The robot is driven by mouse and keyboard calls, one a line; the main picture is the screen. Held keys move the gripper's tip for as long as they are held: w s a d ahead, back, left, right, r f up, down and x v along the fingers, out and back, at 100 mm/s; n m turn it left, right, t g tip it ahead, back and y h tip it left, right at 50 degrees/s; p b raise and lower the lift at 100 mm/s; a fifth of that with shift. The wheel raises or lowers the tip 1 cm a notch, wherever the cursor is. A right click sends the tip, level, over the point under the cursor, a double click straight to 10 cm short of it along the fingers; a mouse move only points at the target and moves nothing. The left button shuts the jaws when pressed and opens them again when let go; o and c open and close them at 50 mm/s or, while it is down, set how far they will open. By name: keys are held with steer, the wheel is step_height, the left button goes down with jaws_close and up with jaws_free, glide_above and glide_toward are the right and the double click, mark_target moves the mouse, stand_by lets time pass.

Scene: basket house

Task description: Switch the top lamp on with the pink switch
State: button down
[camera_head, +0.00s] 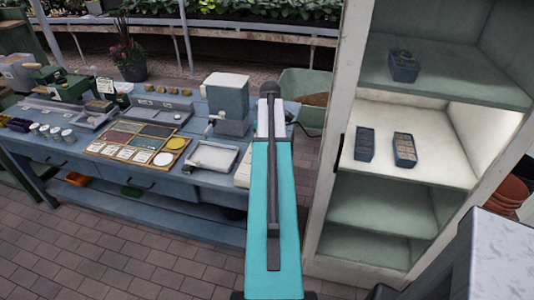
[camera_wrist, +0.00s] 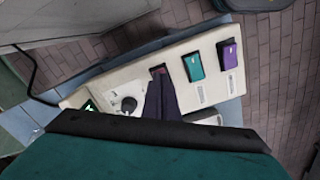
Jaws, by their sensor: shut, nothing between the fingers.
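A white switch panel (camera_wrist: 208,72) crosses the wrist view. It carries a pink switch (camera_wrist: 157,71), a teal switch (camera_wrist: 193,67) and a purple switch (camera_wrist: 229,53). My gripper (camera_wrist: 158,84) is shut and empty, its dark fingertips right at the pink switch and covering most of it. I cannot tell whether they touch it. In the head view, a tall white cabinet (camera_head: 346,135) stands at the right. Its top compartment (camera_head: 440,80) looks dim, with no lamp visibly lit. The compartment below (camera_head: 450,135) is brightly lit.
The panel also has a round dark knob (camera_wrist: 128,104) and a small green display (camera_wrist: 90,105). A blue workbench (camera_head: 165,185) holds trays, jars and a blue-grey machine (camera_head: 227,100). Small blue trays (camera_head: 404,68) stand in the cabinet. Brick floor lies open in front.

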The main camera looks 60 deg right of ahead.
step_height(320, 180, up, 6)
steer(key=p, duration=0.3)
steer(key=shift+r+p, duration=0.15)
steer(key=shift+p, duration=0.25)
steer(key=shift+a, duration=0.1)
stand_by(0.7)
